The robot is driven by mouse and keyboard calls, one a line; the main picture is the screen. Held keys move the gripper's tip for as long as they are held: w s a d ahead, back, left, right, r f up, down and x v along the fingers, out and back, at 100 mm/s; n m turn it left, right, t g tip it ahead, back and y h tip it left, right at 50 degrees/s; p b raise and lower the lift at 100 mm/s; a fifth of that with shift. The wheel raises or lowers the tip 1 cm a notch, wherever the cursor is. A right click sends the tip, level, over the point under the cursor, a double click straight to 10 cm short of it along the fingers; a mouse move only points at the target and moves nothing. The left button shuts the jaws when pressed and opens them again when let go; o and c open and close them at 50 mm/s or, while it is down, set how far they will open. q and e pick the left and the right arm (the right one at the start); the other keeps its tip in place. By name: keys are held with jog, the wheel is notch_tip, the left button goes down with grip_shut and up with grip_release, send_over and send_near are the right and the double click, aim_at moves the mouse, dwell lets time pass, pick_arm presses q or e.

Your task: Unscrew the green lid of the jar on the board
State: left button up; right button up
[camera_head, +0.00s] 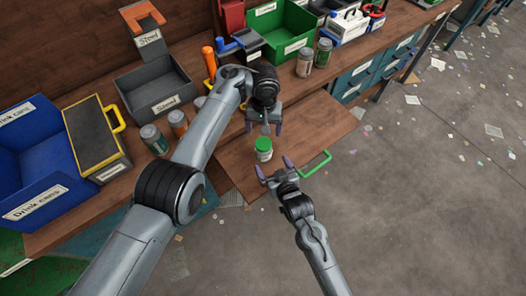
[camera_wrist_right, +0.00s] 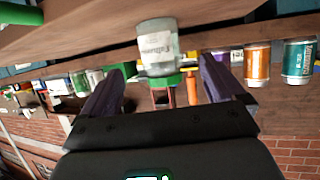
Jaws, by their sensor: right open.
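The jar (camera_head: 264,156) is small with a pale label and stands upright on the wooden board (camera_head: 235,170). Its green lid (camera_head: 263,144) is on top. My left gripper (camera_head: 264,129) is open and empty, just behind the jar in the head view. My right gripper (camera_head: 274,170) is open, in front of the jar and apart from it. In the right wrist view, which is upside down, the jar (camera_wrist_right: 157,45) shows beyond and between the open fingers of the right gripper (camera_wrist_right: 163,85), with the green lid (camera_wrist_right: 160,80) at its lower end.
Behind are two jars (camera_head: 304,64) and a green bin (camera_head: 285,28). At left are a grey bin (camera_head: 160,95), more jars (camera_head: 154,140) and a blue bin (camera_head: 35,190).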

aim_at(267, 156)
pick_arm(q)
jog(key=shift+a, duration=0.1)
pick_arm(e)
jog(key=shift+x, duration=4)
